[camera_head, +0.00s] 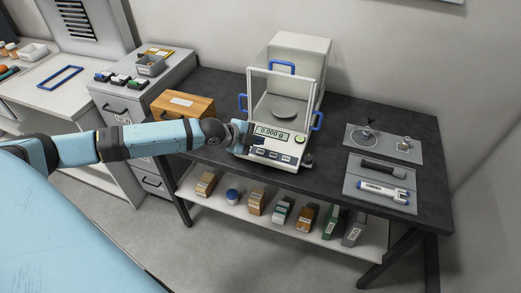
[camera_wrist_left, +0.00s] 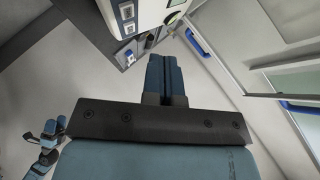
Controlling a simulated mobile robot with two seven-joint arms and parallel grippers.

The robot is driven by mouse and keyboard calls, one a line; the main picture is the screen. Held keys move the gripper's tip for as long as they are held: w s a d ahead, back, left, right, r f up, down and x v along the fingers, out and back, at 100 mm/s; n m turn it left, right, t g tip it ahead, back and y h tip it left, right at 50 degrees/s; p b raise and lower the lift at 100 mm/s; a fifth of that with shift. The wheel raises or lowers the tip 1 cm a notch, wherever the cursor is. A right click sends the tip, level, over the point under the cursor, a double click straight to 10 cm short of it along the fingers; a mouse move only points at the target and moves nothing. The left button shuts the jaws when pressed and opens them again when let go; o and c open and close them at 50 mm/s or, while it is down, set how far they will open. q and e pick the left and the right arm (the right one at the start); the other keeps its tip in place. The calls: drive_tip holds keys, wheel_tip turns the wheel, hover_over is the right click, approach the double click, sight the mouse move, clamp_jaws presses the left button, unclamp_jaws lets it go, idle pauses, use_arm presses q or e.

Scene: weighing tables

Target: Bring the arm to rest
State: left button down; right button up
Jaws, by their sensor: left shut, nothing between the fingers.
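My left arm reaches in from the left in the head view. Its gripper (camera_head: 238,133) is at the left front corner of the weighing balance (camera_head: 272,152). In the left wrist view the two blue fingers (camera_wrist_left: 165,75) are together with nothing between them. Part of the balance's front panel (camera_wrist_left: 150,14) shows beyond the fingertips. I cannot tell whether the fingers touch the balance. The balance display reads 0.000 g, and its pan (camera_head: 287,111) looks empty. My right gripper is not in the head view.
The dark table (camera_head: 330,165) also holds a wooden box (camera_head: 182,104) and grey mats with tools (camera_head: 382,182) at the right. Several small boxes stand on the shelf below (camera_head: 268,216). A grey cabinet (camera_head: 125,100) stands to the left.

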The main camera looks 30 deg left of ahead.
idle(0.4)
use_arm(q)
drive_tip(key=s+d+f+n+h+p, duration=0.1)
drive_tip(key=s+d+f+n, duration=0.25)
drive_tip(key=s+d, duration=0.3)
drive_tip(key=s+d+f+n, duration=0.3)
drive_tip(key=s+d+f, duration=0.15)
drive_tip(key=d, duration=0.35)
drive_tip(key=s+d+f+n+y, duration=0.1)
drive_tip(key=s+f+n, duration=0.1)
drive_tip(key=s+n, duration=0.2)
drive_tip(key=s+d+f+n+t+y+p, duration=0.1)
drive_tip(key=s+n, duration=0.4)
drive_tip(key=s, duration=0.6)
drive_tip(key=shift+f+y, duration=0.35)
drive_tip(key=shift+y, duration=0.45)
